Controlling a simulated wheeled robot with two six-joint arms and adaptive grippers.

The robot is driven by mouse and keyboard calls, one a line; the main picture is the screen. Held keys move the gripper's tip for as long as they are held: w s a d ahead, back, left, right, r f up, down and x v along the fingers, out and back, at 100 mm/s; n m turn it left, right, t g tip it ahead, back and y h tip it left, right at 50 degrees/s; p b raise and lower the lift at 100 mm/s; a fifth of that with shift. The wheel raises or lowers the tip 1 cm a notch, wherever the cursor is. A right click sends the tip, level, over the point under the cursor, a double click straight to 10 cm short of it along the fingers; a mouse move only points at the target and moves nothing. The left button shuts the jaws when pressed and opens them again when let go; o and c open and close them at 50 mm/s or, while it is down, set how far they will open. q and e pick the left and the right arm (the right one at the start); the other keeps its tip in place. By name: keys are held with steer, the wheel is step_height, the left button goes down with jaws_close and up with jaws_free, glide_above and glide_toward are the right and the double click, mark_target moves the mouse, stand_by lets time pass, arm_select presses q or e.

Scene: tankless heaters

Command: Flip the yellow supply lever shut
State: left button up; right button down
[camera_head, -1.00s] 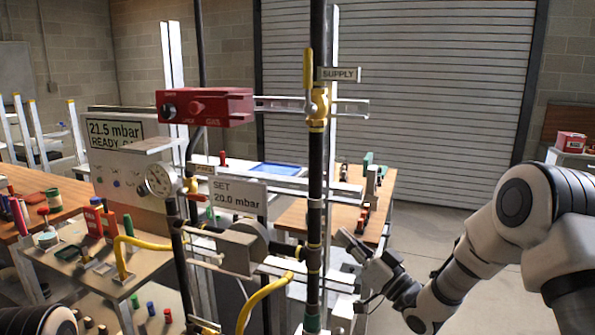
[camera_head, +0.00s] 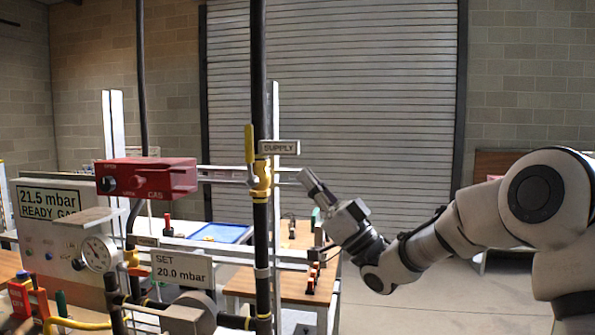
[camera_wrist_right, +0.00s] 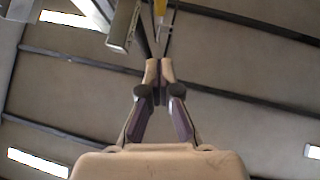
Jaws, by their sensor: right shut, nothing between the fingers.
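The yellow supply lever (camera_head: 249,145) stands upright, alongside the dark vertical pipe (camera_head: 260,60), above its yellow valve body (camera_head: 261,180). The SUPPLY tag (camera_head: 279,147) sits to the right of the lever. My right gripper (camera_head: 306,178) is shut and empty, to the right of the valve and slightly below the tag, with a gap in the picture between its tips and the pipe. In the right wrist view, the closed fingertips (camera_wrist_right: 160,70) point up towards a small yellow piece (camera_wrist_right: 160,6), probably the lever, at the top edge. My left gripper is out of view.
A red gas box (camera_head: 150,178) is mounted left of the valve on a metal rail (camera_head: 222,174) crossing behind the pipe. A gauge (camera_head: 99,253) and a SET 20.0 mbar sign (camera_head: 182,270) are lower left. Open floor (camera_head: 400,300) lies to the right.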

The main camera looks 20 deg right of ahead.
mark_target(251, 156)
steer(key=w+a+r+p, duration=0.1)
steer(key=w+a, duration=0.1)
steer(key=w+a+r+p, duration=0.2)
steer(key=w, duration=0.1)
steer(key=w+a+r+p, duration=0.2)
steer(key=shift+w+a+r, duration=0.2)
steer(key=shift+a, duration=0.05)
steer(key=shift+s+r, duration=0.1)
